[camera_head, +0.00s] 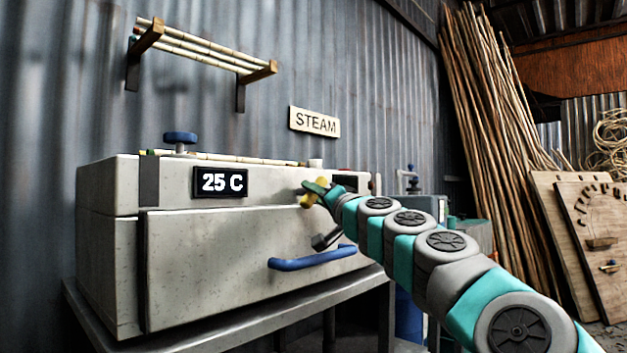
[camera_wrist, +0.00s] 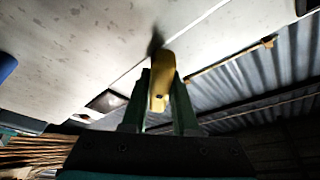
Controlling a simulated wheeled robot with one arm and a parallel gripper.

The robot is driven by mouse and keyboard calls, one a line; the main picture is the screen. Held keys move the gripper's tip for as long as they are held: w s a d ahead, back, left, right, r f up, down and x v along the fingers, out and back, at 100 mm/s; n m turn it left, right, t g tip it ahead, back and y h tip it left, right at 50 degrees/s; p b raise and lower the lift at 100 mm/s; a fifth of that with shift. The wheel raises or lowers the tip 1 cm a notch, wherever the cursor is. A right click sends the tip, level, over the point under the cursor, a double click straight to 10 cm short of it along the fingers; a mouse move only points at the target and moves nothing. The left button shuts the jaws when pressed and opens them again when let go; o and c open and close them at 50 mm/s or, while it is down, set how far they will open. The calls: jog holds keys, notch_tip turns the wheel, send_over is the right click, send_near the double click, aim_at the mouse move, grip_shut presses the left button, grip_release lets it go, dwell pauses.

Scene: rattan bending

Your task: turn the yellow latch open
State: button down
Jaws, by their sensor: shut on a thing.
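The yellow latch (camera_head: 307,200) sits on the front of the grey steam box (camera_head: 230,265), near the box's upper right, above the door. My gripper (camera_head: 318,190) reaches it from the right and covers part of it. In the wrist view the yellow latch (camera_wrist: 162,78) stands between the two dark green fingers of my gripper (camera_wrist: 160,90), which are shut on it. Its far end lies close to the pale box face. How far the latch is turned I cannot tell.
A blue door handle (camera_head: 312,258) and a dark fitting (camera_head: 325,240) are just below my gripper. A "25 C" display (camera_head: 220,182) is to the left. A blue valve wheel (camera_head: 180,137) stands on top. Rattan poles (camera_head: 500,130) lean at the right.

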jog(key=m+h+p, duration=0.1)
jog(key=m+p, duration=0.3)
jog(key=p, duration=0.1)
jog(key=shift+d+r+h, duration=0.1)
jog(key=shift+r+h, duration=0.25)
jog(key=shift+h, duration=0.05)
jog(key=m, duration=0.1)
jog(key=m+p, duration=0.1)
jog(key=shift+w+f+m+g+h, duration=0.1)
jog(key=shift+f+m+g+h, duration=0.25)
jog(key=shift+m+g+h, duration=0.05)
jog(key=shift+f+m+h, duration=0.1)
jog(key=shift+m+h, duration=0.2)
jog(key=shift+m, duration=0.8)
jog(key=shift+g, duration=0.4)
jog(key=c, duration=0.7)
grip_release()
jog(key=shift+a+f, duration=0.1)
jog(key=shift+a, duration=0.15)
